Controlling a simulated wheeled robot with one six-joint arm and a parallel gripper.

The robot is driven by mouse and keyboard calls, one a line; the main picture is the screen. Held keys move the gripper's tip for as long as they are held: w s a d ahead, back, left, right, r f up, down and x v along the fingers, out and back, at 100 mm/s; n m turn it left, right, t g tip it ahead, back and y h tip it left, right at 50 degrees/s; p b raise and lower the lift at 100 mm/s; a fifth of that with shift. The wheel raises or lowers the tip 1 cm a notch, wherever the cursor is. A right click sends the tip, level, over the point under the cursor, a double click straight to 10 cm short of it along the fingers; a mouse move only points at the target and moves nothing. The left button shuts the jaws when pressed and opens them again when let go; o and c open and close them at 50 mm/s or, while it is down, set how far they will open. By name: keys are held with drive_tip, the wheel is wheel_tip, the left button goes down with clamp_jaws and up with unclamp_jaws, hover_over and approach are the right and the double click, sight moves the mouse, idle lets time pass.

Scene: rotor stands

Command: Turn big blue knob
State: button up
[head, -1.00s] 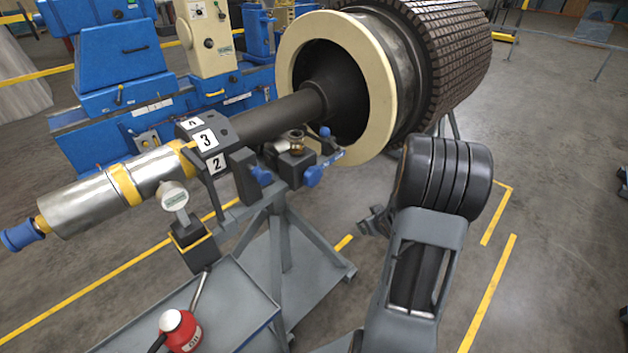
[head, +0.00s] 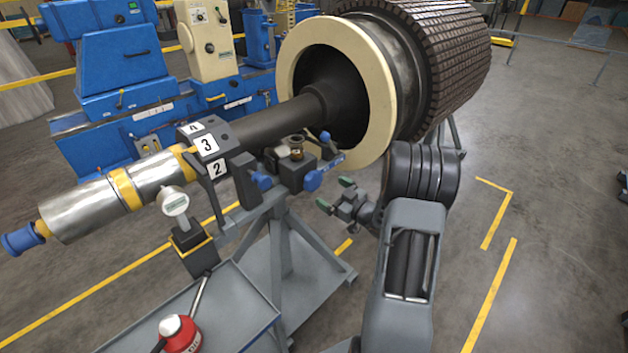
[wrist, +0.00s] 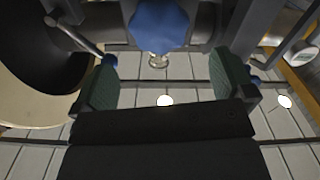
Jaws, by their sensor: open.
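A big blue knob (head: 313,180) sits on the right side of the dark clamp block on the rotor stand. In the wrist view a big blue knob (wrist: 158,22) shows at the top, ahead of the fingers and roughly centred between them. My gripper (head: 335,193) is open, its green-padded fingers just right of the knob and apart from it in the head view. In the wrist view my gripper (wrist: 168,82) has its pads wide apart with nothing between them. The back of the knob is hidden.
Another blue knob (head: 261,181) is left on the block, and a small blue one (head: 325,136) is above. The dial gauge (head: 174,203) and red jack (head: 180,334) are to the left. The cream ring (head: 290,75) is close behind.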

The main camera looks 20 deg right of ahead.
sight(317, 182)
drive_tip(key=x, duration=0.8)
drive_tip(key=shift+w+p, duration=0.15)
drive_tip(key=shift+p, duration=0.25)
drive_tip(key=shift+c, duration=0.4)
drive_tip(key=c, duration=0.8)
drive_tip(key=shift+c, duration=0.2)
drive_tip(key=shift+m, duration=0.3)
drive_tip(key=m, duration=0.4)
drive_tip(key=shift+p, duration=0.3)
drive_tip(key=shift+d+m+p, duration=0.15)
drive_tip(key=shift+m+p, duration=0.3)
drive_tip(key=shift+m, duration=1.55)
